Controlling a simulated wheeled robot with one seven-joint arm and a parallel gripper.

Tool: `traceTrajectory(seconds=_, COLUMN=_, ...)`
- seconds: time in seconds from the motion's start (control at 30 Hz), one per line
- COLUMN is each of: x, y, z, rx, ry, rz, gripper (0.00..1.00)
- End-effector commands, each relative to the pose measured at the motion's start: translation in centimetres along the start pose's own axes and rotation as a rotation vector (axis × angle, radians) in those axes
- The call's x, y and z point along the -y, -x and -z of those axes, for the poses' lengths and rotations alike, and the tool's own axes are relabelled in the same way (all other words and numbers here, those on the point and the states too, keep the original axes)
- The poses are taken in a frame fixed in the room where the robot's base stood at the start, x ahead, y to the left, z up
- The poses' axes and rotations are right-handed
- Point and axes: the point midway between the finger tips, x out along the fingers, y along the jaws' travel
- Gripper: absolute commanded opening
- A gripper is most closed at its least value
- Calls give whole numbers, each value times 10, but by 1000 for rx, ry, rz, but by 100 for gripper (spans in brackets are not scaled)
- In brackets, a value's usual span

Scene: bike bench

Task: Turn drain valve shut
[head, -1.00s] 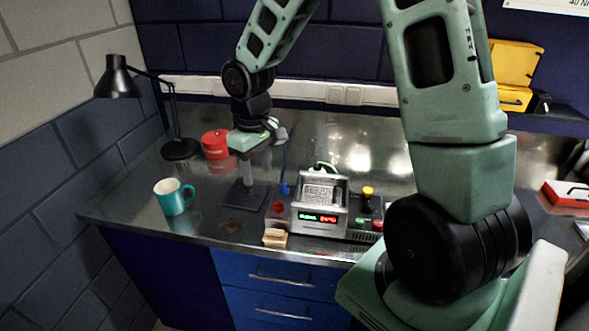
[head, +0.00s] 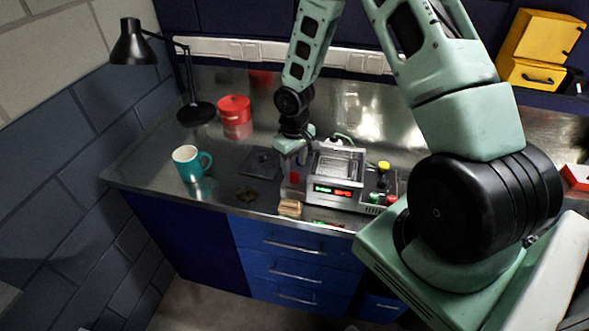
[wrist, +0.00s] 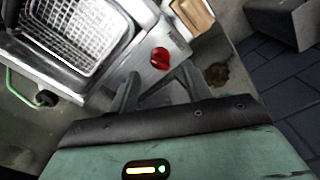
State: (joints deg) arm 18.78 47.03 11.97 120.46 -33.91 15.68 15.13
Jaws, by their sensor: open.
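The drain valve is a red knob (head: 294,178) on the left side of the metal basket-topped bath unit (head: 345,199). In the wrist view the red knob (wrist: 160,57) sits just beyond my fingertips, beside the unit's wall. My gripper (head: 294,164) is over the left end of the unit, close above the knob in the head view. In the wrist view its two fingers (wrist: 159,82) are spread, with nothing between them. The knob looks apart from both fingers. The gripper partly hides the unit's left side in the head view.
A wooden block (head: 290,207) lies at the bench's front edge, near the unit. A dark stain (head: 246,194) marks the bench. A teal mug (head: 189,164), a red canister (head: 235,115) and a black lamp (head: 196,112) stand to the left. A green hose (wrist: 20,92) runs beside the unit.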

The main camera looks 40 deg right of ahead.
Motion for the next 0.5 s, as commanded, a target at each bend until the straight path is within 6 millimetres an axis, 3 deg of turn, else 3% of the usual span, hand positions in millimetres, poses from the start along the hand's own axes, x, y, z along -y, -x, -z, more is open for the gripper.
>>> traceTrajectory(seconds=0.2, x=0, y=-29, z=0, rx=2, ry=2, rz=0, gripper=49)
traceTrajectory(seconds=0.5, x=0, y=-41, z=0, rx=0, ry=0, rz=-1, gripper=49)
